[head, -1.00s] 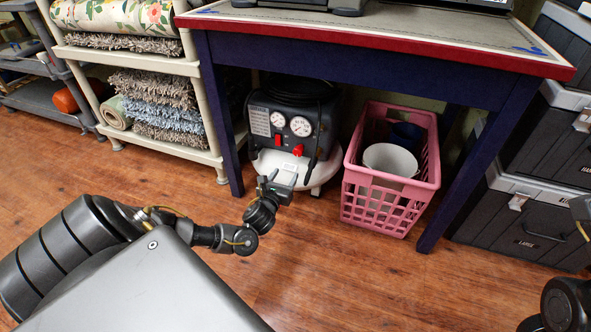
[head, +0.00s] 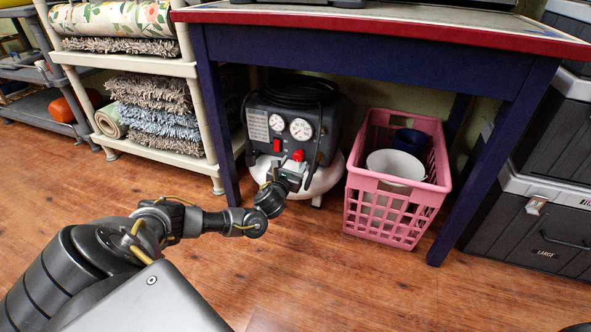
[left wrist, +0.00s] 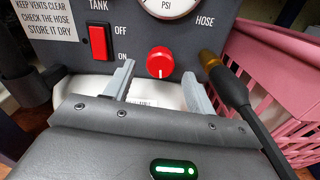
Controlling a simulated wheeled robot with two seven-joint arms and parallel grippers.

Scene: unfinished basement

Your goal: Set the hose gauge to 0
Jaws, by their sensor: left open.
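The air compressor (head: 325,131) stands under the table, with a black front panel and a white tank below. Two round white gauges sit on its panel; the right one is the hose gauge (head: 301,129). Its needle reading is too small to tell, and in the left wrist view only the bottom of its dial (left wrist: 166,6) shows. A red round knob (left wrist: 160,61) with a white line pointing down sits below it, beside the HOSE label. A red switch (left wrist: 99,42) is to its left. My left gripper (left wrist: 159,70) is open, its fingers around the knob's lower sides, with no clear contact visible.
A pink basket (head: 390,205) holding a white bucket stands close to the compressor's right. A brass hose fitting (left wrist: 210,60) with a black hose is right of the knob. The blue table leg (head: 218,130) is left of the compressor. The wooden floor in front is clear.

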